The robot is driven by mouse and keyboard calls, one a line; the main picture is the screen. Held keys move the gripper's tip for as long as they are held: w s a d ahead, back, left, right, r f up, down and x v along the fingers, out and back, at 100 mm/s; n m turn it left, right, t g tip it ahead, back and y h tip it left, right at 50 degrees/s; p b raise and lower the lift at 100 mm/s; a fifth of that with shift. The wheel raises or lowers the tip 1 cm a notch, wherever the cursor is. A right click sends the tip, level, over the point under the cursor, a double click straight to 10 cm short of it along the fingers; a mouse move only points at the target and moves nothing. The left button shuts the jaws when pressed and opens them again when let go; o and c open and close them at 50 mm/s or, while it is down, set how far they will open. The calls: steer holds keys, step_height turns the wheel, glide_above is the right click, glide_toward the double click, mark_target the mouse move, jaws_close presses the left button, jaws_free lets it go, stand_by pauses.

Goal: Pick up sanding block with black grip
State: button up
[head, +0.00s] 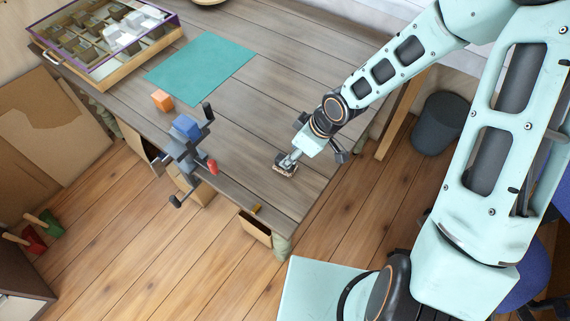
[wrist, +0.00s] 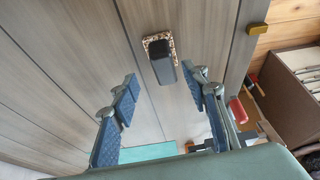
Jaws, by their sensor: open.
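The sanding block (wrist: 161,62) with its black grip and speckled tan base lies on the grey plank table. In the wrist view it is at upper middle, beyond and between my open fingers. In the head view the sanding block (head: 285,170) lies near the table's front right corner. My gripper (head: 291,157) is right over it there and partly hides it. In the wrist view my gripper (wrist: 163,92) is open, with blue ridged pads on both sides and nothing between them. I cannot tell the height gap exactly.
A vise (head: 184,150) with a red-tipped handle stands on the front edge, left of my gripper. An orange cube (head: 161,100), a teal mat (head: 202,69) and a glass-lidded case (head: 100,35) lie farther left. An open drawer (head: 256,229) juts out in front. The planks around the block are clear.

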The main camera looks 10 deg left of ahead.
steer(key=shift+s+a+b+x, duration=0.15)
steer(key=shift+b+x, duration=0.1)
steer(key=shift+x, duration=0.9)
steer(key=shift+s+a+b+x, duration=0.1)
steer(key=shift+b+x, duration=0.1)
steer(key=shift+x, duration=0.9)
steer(key=shift+w+a+f, duration=0.1)
steer(key=shift+f, duration=0.2)
steer(key=shift+c, duration=0.3)
jaws_close()
steer(key=shift+r, duration=0.1)
steer(key=shift+r, duration=0.5)
step_height(320, 180, up, 2)
steer(key=shift+r+p, duration=0.25)
steer(key=shift+p, duration=0.2)
steer(key=s+a+r, duration=0.7)
steer(key=s+r, duration=0.2)
steer(key=s, duration=0.3)
steer(key=shift+s+r, duration=0.15)
steer(key=shift+r, duration=0.05)
